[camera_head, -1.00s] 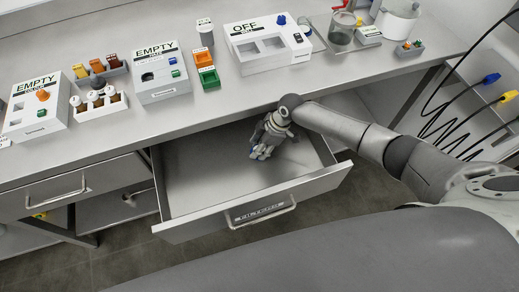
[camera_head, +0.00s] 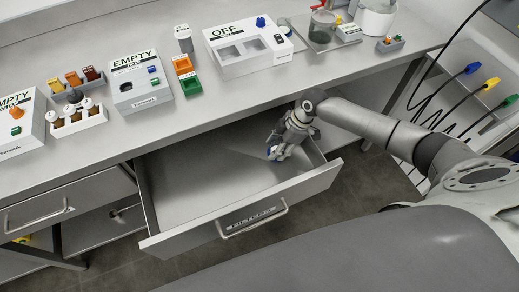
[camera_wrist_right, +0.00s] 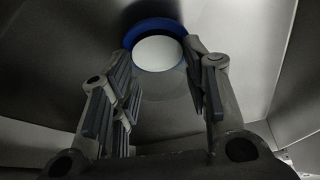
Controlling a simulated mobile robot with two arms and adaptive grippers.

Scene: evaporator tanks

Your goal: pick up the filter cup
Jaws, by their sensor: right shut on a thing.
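The filter cup (camera_wrist_right: 158,52) has a blue rim and a white round face, seen in the right wrist view between the fingers. My right gripper (camera_wrist_right: 163,68) is shut on it, one finger on each side. In the head view, the right gripper (camera_head: 280,148) is inside the open drawer (camera_head: 192,185), near its back right corner. I cannot tell whether the cup touches the drawer floor. My left gripper is not in view.
The counter (camera_head: 225,110) edge runs just behind the gripper and overhangs the drawer. On the counter stand an OFF-labelled box (camera_head: 247,47), EMPTY-labelled boxes (camera_head: 138,84), and orange and green bins (camera_head: 187,75). The rest of the drawer looks empty.

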